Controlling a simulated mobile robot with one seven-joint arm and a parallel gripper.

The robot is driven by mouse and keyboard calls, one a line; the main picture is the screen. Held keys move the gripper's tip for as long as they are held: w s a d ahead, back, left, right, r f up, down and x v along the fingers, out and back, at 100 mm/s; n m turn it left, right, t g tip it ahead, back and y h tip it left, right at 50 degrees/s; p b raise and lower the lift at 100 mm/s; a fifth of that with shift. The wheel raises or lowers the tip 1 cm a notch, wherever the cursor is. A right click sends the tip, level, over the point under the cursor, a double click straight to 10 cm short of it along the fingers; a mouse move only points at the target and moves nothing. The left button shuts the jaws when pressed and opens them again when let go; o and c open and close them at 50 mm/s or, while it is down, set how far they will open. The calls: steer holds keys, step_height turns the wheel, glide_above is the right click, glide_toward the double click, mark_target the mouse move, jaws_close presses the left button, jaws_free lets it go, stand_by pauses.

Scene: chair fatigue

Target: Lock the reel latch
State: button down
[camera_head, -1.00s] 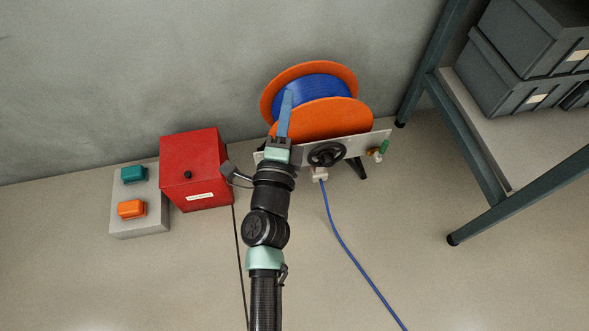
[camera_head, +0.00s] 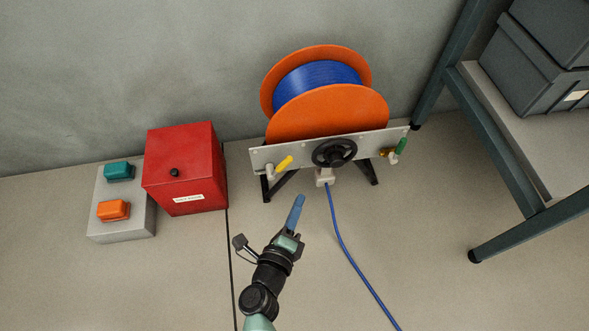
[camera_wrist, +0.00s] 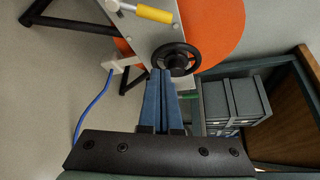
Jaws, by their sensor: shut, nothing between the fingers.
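The reel (camera_head: 325,105) has orange flanges and blue hose wound on it, and stands against the wall. On its pale front plate (camera_head: 300,150) sits a latch with a yellow handle (camera_head: 284,163) at the left, tilted up to the right. The handle also shows at the top of the wrist view (camera_wrist: 154,13). A black handwheel (camera_head: 334,153) is at the plate's middle. My gripper (camera_head: 299,200), with blue fingers, is shut and empty, below and apart from the plate. In the wrist view its closed fingertips (camera_wrist: 161,73) overlap the handwheel's edge in the picture.
A red box (camera_head: 185,168) and a grey panel with teal and orange buttons (camera_head: 122,216) are at the left. A blue hose (camera_head: 345,243) runs from the reel across the floor. A shelf (camera_head: 500,160) with grey bins stands at the right. A green-handled valve (camera_head: 401,147) is on the plate's right.

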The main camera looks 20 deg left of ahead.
mark_target(280, 167)
steer(key=b+x, duration=0.5)
steer(key=x, duration=0.5)
steer(key=shift+s+a+r+p, duration=0.2)
steer(key=shift+a+r, duration=0.05)
steer(key=shift+a, duration=0.35)
steer(key=shift+s+a+r+p, duration=0.25)
steer(key=shift+a+r, duration=0.05)
steer(key=shift+a, duration=0.25)
steer(key=shift+s+a+r+p, duration=0.2)
steer(key=shift+a+r, duration=0.05)
steer(key=shift+a, duration=0.35)
steer(key=shift+s+a+r+n+t+b, duration=0.25)
steer(key=shift+a+r+n+t+b, duration=0.15)
steer(key=shift+n, duration=0.2)
steer(key=s+a+r+n+t+b, duration=0.1)
steer(key=s+a+n+t+b, duration=0.1)
steer(key=s+a+n+t, duration=0.1)
steer(key=shift+s+a+n, duration=0.55)
steer(key=shift+a+n, duration=0.65)
steer(key=shift+a, duration=0.3)
